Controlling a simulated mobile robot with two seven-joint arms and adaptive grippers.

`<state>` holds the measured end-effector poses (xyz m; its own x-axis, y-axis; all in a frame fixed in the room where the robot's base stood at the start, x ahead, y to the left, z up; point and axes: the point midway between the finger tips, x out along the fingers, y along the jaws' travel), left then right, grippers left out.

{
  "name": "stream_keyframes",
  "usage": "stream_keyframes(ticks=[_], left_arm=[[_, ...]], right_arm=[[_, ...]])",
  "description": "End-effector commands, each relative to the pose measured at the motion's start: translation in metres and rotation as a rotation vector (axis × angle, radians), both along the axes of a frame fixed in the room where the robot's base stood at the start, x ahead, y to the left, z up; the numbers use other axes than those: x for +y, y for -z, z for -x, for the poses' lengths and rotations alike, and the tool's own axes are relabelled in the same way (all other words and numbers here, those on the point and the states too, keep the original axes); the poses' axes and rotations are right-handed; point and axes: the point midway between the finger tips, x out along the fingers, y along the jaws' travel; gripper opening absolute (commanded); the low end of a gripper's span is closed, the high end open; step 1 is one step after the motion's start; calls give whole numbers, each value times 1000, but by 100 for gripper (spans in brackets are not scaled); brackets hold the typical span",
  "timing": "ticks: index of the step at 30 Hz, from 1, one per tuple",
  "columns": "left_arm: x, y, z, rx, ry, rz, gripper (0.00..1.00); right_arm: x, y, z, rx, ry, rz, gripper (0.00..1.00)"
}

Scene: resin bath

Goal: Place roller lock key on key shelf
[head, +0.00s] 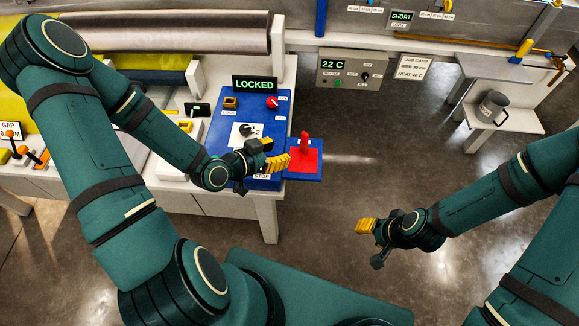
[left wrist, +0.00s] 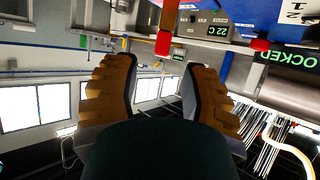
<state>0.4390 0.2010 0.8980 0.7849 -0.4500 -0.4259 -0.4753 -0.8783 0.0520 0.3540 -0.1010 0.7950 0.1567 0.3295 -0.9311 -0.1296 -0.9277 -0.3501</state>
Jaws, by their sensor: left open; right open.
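The red roller lock key (head: 305,142) appears to stand upright on the red pad of the small blue key shelf (head: 318,174), at the right side of the blue control panel. My left gripper (head: 279,153) is open just left of the key, its yellow fingers apart from it. In the left wrist view, which is upside down, a red piece that looks like the key (left wrist: 163,43) shows beyond the open fingers (left wrist: 160,85). Whether its foot rests fully on the pad is not clear. My right gripper (head: 370,243) is open and empty over the floor.
The blue panel (head: 225,110) carries a red knob, a black selector and a LOCKED display (head: 255,84). A steel roller (head: 170,35) lies behind it. A grey control box (head: 350,70) reads 22 C. A metal mug (head: 492,107) stands on a shelf at right. Open floor lies between.

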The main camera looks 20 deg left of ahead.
Motion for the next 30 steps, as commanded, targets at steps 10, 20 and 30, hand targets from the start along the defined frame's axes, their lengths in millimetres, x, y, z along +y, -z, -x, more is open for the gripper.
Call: stream_keyframes(ticks=[10,20,30], left_arm=[[-71,75,38,648,-132,104,44],[-99,102,82,1018,-346,96,44],[-99,103,85,1043,-370,97,44]], right_arm=[[0,0,0,0,0,0,47],[0,0,0,0,0,0,47],[0,0,0,0,0,0,47]])
